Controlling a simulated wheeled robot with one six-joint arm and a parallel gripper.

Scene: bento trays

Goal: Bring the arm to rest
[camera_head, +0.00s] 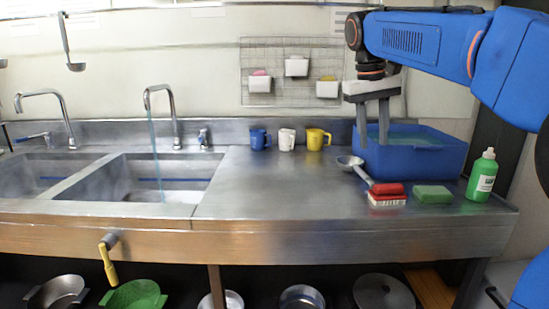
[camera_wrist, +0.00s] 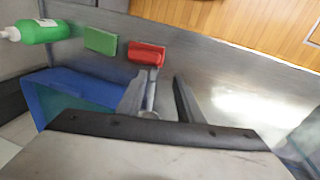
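My blue arm (camera_head: 430,40) reaches in from the right in the head view. My gripper (camera_head: 372,145) points down over the counter, just in front of the left part of the blue tub. Its two grey fingers stand apart with nothing between them. In the wrist view my gripper (camera_wrist: 160,98) also shows its fingers spread. A ladle (camera_wrist: 150,108) lies beyond and below the fingers there, and it is partly hidden by one finger. I cannot tell the exact height of the fingertips above the counter.
The blue tub (camera_head: 415,158) holds greenish water. A red brush (camera_head: 387,193), a green sponge (camera_head: 433,194) and a green bottle (camera_head: 481,178) stand near the front right edge. Blue (camera_head: 260,139), white (camera_head: 287,139) and yellow (camera_head: 316,140) mugs line the back. The middle counter (camera_head: 270,190) is clear.

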